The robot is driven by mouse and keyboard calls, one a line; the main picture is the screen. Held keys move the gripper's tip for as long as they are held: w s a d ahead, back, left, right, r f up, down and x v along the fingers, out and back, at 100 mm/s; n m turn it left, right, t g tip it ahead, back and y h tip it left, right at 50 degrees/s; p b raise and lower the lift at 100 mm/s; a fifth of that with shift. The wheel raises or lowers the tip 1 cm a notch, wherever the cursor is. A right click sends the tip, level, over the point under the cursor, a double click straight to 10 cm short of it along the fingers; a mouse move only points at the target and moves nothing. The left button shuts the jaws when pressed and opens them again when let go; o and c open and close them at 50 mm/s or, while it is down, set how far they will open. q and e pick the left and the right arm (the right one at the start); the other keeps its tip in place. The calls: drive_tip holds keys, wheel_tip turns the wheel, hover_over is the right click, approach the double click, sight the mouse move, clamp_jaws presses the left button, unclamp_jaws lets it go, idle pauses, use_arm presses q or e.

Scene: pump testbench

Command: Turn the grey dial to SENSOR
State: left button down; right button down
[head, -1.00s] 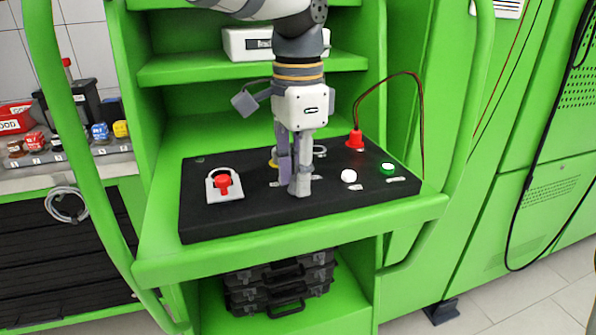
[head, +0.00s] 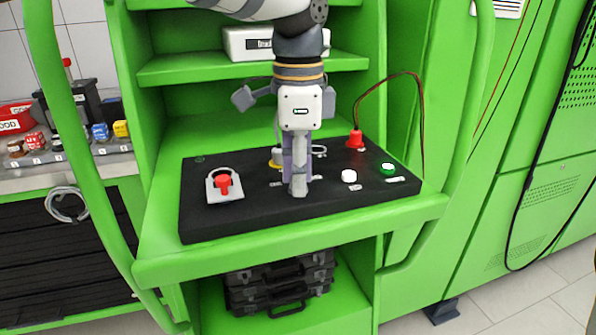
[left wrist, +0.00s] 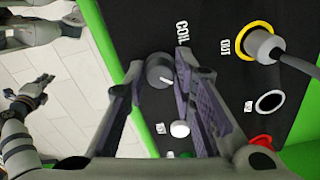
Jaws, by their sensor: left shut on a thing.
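A white mark shows on the dial's face. My left gripper (left wrist: 157,72) is shut on the dial, one finger on each side. I cannot read a SENSOR label. My right gripper (left wrist: 42,85) appears small at the left of the left wrist view, away from the panel; its opening is unclear.
A red switch (head: 224,181) on a grey plate is left of the gripper. A white button (head: 349,176), a green button (head: 388,168) and a red plug (head: 355,139) with a cable are to the right. A shelf (head: 165,69) is behind the arm.

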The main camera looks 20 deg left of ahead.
use_arm(q)
drive_tip(key=c, duration=1.3)
unclamp_jaws()
wheel_tip(320, 180, up, 12)
drive_tip(key=shift+f, duration=0.1)
